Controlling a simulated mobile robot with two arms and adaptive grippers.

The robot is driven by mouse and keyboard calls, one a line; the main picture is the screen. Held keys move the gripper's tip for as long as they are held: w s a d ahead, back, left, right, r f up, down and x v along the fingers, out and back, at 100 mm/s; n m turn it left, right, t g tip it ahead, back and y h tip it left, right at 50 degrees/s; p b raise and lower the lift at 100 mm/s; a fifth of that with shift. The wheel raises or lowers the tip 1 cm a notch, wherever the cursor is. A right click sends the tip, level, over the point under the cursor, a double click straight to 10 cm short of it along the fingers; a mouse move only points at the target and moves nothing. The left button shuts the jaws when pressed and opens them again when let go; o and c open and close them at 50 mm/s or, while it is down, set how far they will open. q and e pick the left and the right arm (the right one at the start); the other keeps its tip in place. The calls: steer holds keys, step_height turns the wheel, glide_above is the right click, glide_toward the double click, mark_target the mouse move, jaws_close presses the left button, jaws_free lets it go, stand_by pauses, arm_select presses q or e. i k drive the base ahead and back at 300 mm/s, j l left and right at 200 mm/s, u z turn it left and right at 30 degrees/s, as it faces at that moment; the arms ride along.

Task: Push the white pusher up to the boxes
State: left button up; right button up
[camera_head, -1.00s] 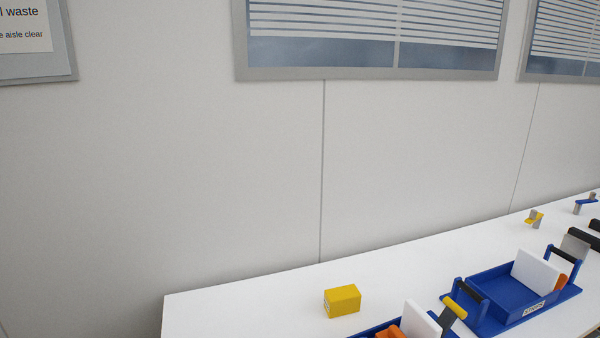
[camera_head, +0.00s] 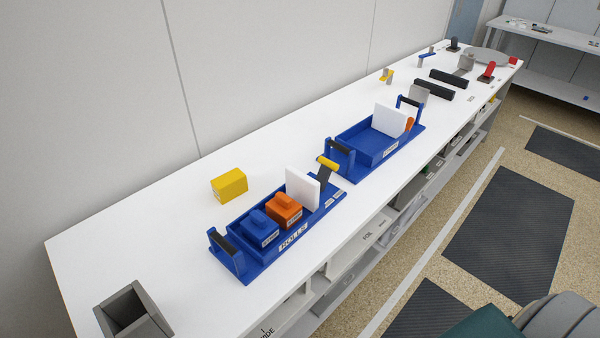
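A white pusher (camera_head: 303,188) stands upright in the near blue tray (camera_head: 256,268), right next to an orange box (camera_head: 285,209). A blue box (camera_head: 257,228) sits beside the orange box toward the tray's left end. Whether the pusher touches the orange box cannot be told. A dark lever with a yellow grip (camera_head: 326,165) rises just behind the pusher. A second white pusher (camera_head: 390,119) stands at the right end of the farther blue tray (camera_head: 363,141), whose floor is empty. Neither of my grippers is in view.
A yellow box (camera_head: 229,185) stands on the white table (camera_head: 130,230) behind the near tray. An open grey bin (camera_head: 133,312) is at the near left corner. Black bars (camera_head: 434,89) and small tools lie farther along. The table's left part is mostly clear.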

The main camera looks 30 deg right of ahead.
mark_target(304, 189)
steer(key=l+z, duration=0.2)
steer(key=z, duration=0.15)
steer(key=i+l+z, duration=0.1)
steer(key=z, duration=0.3)
steer(key=i+l+z, duration=0.1)
steer(key=l+z, duration=0.25)
steer(key=j, duration=0.1)
